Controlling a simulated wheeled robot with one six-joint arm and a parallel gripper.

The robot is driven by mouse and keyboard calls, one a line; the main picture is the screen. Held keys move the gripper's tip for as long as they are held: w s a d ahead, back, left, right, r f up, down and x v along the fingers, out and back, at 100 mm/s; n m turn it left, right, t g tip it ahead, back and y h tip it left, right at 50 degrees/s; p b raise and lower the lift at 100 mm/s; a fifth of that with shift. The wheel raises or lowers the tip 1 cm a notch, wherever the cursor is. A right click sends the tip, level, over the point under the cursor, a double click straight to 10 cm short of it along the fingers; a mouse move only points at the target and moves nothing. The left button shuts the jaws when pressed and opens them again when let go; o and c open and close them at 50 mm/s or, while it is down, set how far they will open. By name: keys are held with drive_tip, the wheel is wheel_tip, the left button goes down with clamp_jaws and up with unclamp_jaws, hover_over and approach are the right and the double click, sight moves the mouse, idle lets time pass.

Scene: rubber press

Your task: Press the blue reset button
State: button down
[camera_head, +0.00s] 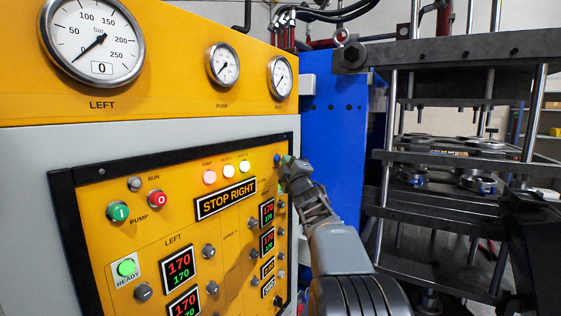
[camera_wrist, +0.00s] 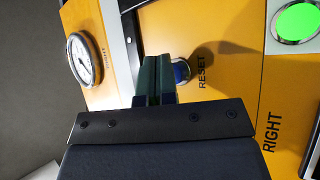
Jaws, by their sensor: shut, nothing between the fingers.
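The blue reset button (camera_wrist: 182,71) shows in the wrist view beside the word RESET on the yellow panel. It is partly hidden behind my shut, empty gripper (camera_wrist: 154,62), whose fingertips point toward the panel just left of the button. In the head view the blue button (camera_head: 277,159) is a small spot at the panel's upper right, and my gripper (camera_head: 286,166) is right at it. I cannot tell whether the fingertips touch the button.
The yellow control panel (camera_head: 160,215) has a dark raised frame. A display (camera_head: 226,199) reads STOP RIGHT. A lit green button (camera_wrist: 297,22) is at the wrist view's upper right. The blue press side (camera_head: 336,130) and the press plates (camera_head: 465,160) stand right of the panel.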

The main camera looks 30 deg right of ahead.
drive_tip(key=shift+w+a, duration=0.2)
drive_tip(key=shift+w, duration=0.15)
idle(0.4)
drive_tip(key=shift+s, duration=0.1)
drive_tip(key=shift+s+d+b, duration=0.25)
drive_tip(key=shift+s+d, duration=0.05)
drive_tip(key=shift+s, duration=0.2)
drive_tip(key=shift+s+d+b, duration=0.2)
drive_tip(key=shift+s+d, duration=0.1)
drive_tip(key=shift+s, duration=0.2)
drive_tip(key=shift+s+d+b, duration=0.1)
drive_tip(key=shift+s+d, duration=0.3)
drive_tip(key=shift+s, duration=0.35)
drive_tip(key=shift+s+d+b, duration=0.15)
drive_tip(key=shift+s+d, duration=0.25)
drive_tip(key=shift+s, duration=0.3)
drive_tip(key=shift+s+d+b, duration=0.1)
drive_tip(key=shift+s+d, duration=0.3)
drive_tip(key=shift+s, duration=0.35)
